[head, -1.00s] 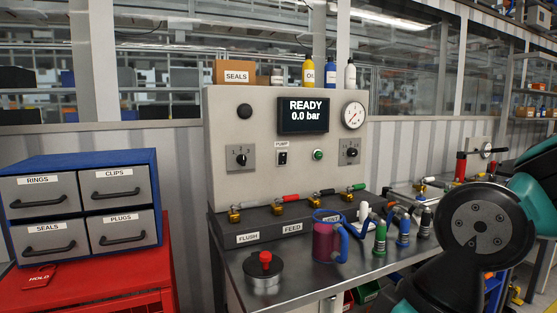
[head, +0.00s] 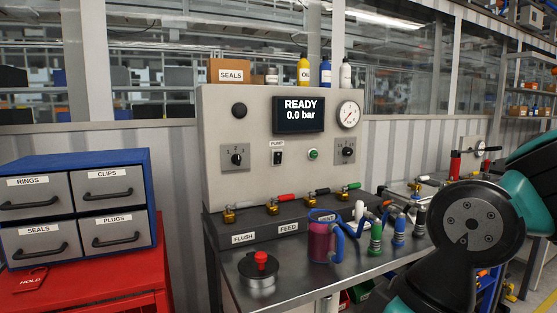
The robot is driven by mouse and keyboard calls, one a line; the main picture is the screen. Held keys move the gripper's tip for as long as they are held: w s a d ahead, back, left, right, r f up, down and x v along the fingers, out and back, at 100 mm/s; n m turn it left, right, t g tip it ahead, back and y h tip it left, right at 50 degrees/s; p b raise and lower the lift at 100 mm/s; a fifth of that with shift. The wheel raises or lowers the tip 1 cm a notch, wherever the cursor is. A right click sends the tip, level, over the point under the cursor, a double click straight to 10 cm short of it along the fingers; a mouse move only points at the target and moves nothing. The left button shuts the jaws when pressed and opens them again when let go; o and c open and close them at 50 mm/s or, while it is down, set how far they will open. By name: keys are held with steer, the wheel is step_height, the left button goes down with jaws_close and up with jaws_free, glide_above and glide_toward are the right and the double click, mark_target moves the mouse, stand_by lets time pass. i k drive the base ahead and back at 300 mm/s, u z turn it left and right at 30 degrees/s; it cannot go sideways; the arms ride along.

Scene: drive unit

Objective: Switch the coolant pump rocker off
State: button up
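The coolant pump rocker (head: 277,157) is a small black switch in a light plate under the "PUMP" label, on the upright grey panel (head: 225,120) of the drive unit. Its tilt is too small to tell. The display (head: 299,115) above it reads "READY 0.0 bar". A green round button (head: 313,155) sits right of the rocker, and a rotary knob plate is on each side. My arm shows at the right edge in teal and black; my gripper is not in view.
On the bench below are coloured-handled valves, a purple mug (head: 320,242) with a blue handle, several coloured bottles, and a metal pot (head: 257,273) with a red knob. A blue drawer cabinet (head: 150,200) stands on a red cart at left.

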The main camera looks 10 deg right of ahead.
mark_target(277, 155)
steer(key=u, duration=0.3)
steer(key=i, duration=0.9)
steer(key=u, duration=0.15)
